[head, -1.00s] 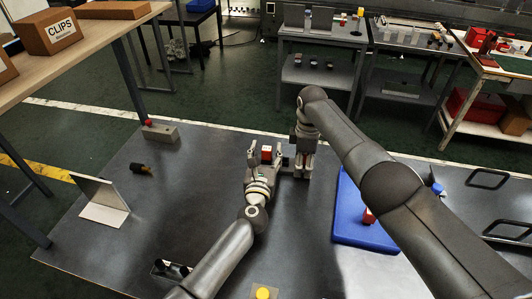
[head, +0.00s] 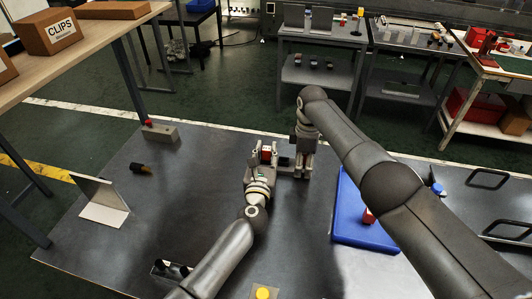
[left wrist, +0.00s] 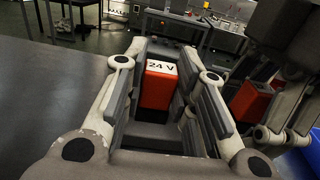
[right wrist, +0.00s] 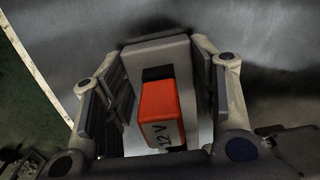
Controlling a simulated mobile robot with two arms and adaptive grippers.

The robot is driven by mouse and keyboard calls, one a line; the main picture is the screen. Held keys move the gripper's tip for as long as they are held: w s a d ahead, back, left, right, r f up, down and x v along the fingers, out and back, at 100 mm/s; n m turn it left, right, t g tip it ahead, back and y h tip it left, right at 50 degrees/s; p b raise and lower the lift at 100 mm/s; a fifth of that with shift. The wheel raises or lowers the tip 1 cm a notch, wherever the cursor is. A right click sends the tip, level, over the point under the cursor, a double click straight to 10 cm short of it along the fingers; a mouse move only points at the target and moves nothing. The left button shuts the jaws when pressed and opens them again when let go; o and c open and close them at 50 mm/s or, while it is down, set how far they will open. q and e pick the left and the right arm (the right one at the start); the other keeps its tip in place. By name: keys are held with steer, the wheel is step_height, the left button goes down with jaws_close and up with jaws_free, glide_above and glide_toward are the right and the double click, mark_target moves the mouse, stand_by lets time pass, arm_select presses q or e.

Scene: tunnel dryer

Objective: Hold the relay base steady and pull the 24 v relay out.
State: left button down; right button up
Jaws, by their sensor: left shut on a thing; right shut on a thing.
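The 24 V relay (left wrist: 158,88) is a red block with a white labelled top, standing between my left gripper's fingers (left wrist: 165,95) in the left wrist view. In the head view it shows as a small red and white spot (head: 266,154) at my left gripper (head: 266,160), which is shut on it. The grey relay base (right wrist: 158,54) lies between the fingers of my right gripper (right wrist: 162,90), which is shut on it. A red 12 V relay (right wrist: 160,108) sits on the base; a red block beside the right gripper also shows in the left wrist view (left wrist: 250,102). The base's underside is hidden.
A blue tray (head: 348,232) with a red piece (head: 368,216) lies right, partly behind my right arm. A bent metal plate (head: 103,205), a dark cylinder (head: 141,168) and a block with a red button (head: 160,134) stand left.

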mark_target(266, 151)
arm_select(q)
steer(key=shift+r, duration=0.7)
stand_by(0.6)
steer(key=shift+r, duration=0.65)
steer(key=shift+r, duration=0.1)
steer(key=shift+r, duration=2.3)
arm_select(e)
steer(key=o, duration=1.2)
steer(key=shift+r, duration=0.1)
step_height(266, 151, up, 12)
steer(key=shift+f, duration=0.1)
